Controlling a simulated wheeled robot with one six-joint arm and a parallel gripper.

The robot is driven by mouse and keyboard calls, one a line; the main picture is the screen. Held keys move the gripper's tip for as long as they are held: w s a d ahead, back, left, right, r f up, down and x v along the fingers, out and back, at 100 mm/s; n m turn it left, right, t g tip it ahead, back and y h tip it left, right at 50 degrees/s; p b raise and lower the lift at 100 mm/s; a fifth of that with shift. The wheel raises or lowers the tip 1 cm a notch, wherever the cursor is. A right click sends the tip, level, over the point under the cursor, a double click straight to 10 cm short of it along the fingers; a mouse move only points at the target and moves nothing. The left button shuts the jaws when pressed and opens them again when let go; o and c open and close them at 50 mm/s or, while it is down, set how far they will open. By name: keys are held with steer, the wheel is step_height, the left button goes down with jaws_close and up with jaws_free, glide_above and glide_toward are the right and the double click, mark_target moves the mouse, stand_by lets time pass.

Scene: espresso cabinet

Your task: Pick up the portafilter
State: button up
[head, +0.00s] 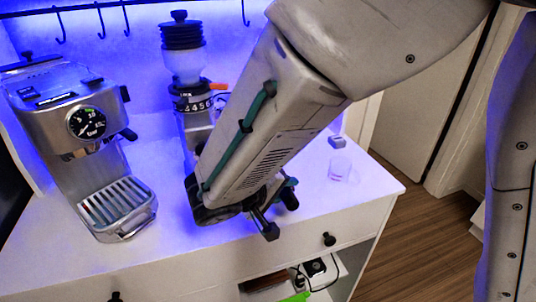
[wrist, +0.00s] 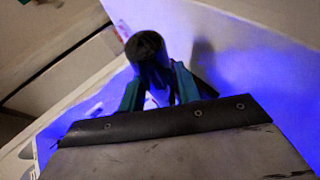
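A dark, round-ended handle, which looks like the portafilter's (wrist: 148,48), stands between the two teal fingers of my gripper (wrist: 157,88) in the wrist view. Its rounded end also shows beside my gripper (head: 278,207) in the head view, low over the front of the white counter. One finger lies on each side of the handle. I cannot tell whether the fingers press on it or only stand around it. The metal head of the portafilter is hidden.
A steel espresso machine (head: 88,125) with a slotted drip tray (head: 120,208) stands at the left. A grinder (head: 187,70) stands behind my arm. A small clear glass (head: 340,168) is on the counter (head: 330,205) to the right. A drawer knob (head: 329,239) sticks out below.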

steer(key=shift+x, duration=0.85)
jaws_close()
steer(key=shift+r, duration=0.1)
